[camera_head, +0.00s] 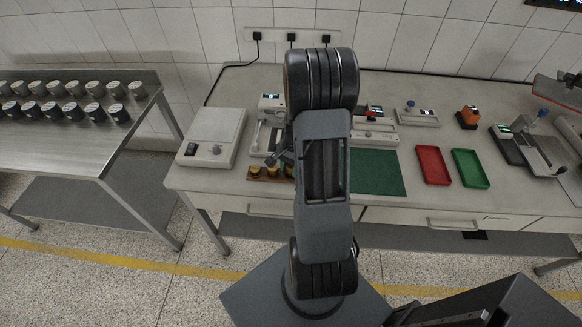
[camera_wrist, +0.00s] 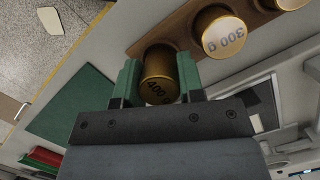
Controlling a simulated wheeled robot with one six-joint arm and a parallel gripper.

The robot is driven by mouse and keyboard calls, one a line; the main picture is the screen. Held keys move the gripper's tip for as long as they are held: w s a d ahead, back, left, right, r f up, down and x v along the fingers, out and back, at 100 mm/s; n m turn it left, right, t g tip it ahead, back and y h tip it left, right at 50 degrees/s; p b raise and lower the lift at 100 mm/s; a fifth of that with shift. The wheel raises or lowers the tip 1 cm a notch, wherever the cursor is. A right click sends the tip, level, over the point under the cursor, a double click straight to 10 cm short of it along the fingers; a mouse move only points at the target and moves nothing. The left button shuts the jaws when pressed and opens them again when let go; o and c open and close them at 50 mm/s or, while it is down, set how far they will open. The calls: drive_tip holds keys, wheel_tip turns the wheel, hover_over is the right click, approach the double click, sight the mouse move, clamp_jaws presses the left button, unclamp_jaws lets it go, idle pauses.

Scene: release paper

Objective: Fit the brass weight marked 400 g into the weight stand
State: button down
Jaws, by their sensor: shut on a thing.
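The brass weight marked 400 g (camera_wrist: 158,82) is between the green fingers of my gripper (camera_wrist: 160,74), which is shut on it in the wrist view. Its marked top faces the camera. Behind it is the brown weight stand (camera_wrist: 178,24), and the weight overlaps the stand's end; I cannot tell whether it is seated in it or just above. The brass weight marked 300 g (camera_wrist: 224,36) and another brass weight (camera_wrist: 289,3) stand along it. In the head view the stand (camera_head: 262,179) is at the bench's front edge, its right part hidden by my arm.
A green mat (camera_head: 376,172), a red tray (camera_head: 433,165) and a green tray (camera_head: 470,168) lie to the right. Instruments line the bench's back. A metal table (camera_head: 75,130) at left holds several dark canisters.

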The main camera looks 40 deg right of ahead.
drive_tip(key=shift+f, duration=0.35)
drive_tip(key=c, duration=0.7)
unclamp_jaws()
drive_tip(key=shift+o, duration=0.2)
drive_tip(key=s+b+v, duration=0.1)
drive_tip(key=v, duration=1.3)
drive_tip(key=shift+w, duration=0.45)
